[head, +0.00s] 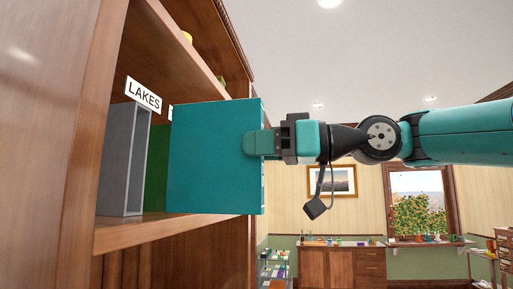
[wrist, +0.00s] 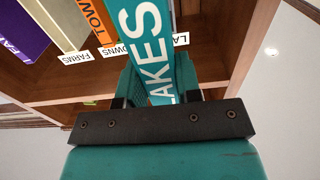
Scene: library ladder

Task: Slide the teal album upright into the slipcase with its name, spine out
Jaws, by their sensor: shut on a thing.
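The teal album (head: 210,155) is upright in my gripper (head: 258,144), partly in front of the shelf opening in the head view. Its spine, lettered LAKES, faces the wrist camera (wrist: 148,40). My gripper also shows in the wrist view (wrist: 158,92), with its fingers shut on both sides of the spine. The grey slipcase (head: 115,160) stands on the shelf at the left of the head view, under a LAKES label (head: 144,94). The album appears to the right of it in the head view; I cannot tell the depth between them. In the wrist view the album hides most of the area behind it.
A green upright thing (head: 157,168) shows between slipcase and album. The wooden shelf board (head: 150,231) runs below. The wrist view shows an orange TOWNS spine (wrist: 90,20), a purple spine (wrist: 22,32) and a FARMS label (wrist: 75,57) at left. Open room lies at right.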

